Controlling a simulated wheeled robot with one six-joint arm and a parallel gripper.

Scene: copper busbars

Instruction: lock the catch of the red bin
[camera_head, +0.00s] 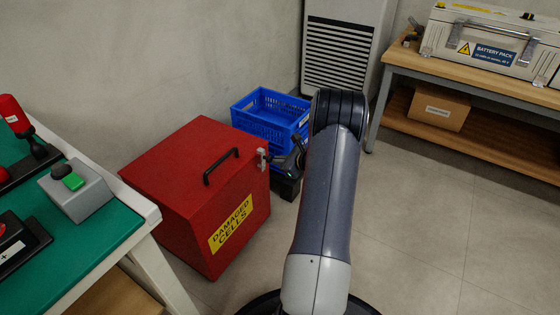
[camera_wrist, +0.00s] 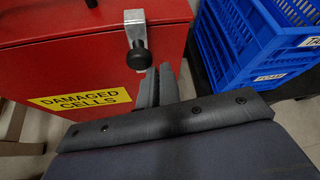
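The red bin (camera_head: 178,180) stands on the floor with its lid down and a black handle (camera_head: 221,167) on top. A yellow "DAMAGED CELLS" label (camera_wrist: 80,100) is on its front. The catch (camera_wrist: 135,27) is a silver metal strap at the lid's edge, with a black round knob (camera_wrist: 139,60) at its lower end. In the head view the catch (camera_head: 262,158) shows at the bin's right side. My gripper (camera_wrist: 158,70) has its fingers together and empty, just below and right of the knob. A small gap seems to separate them; contact cannot be told.
Blue crates (camera_head: 270,113) stand behind the bin, close to my gripper's right in the wrist view. A green-topped table (camera_head: 100,232) is at left. A wooden bench (camera_head: 460,83) with a battery pack is at right. The floor at right is clear.

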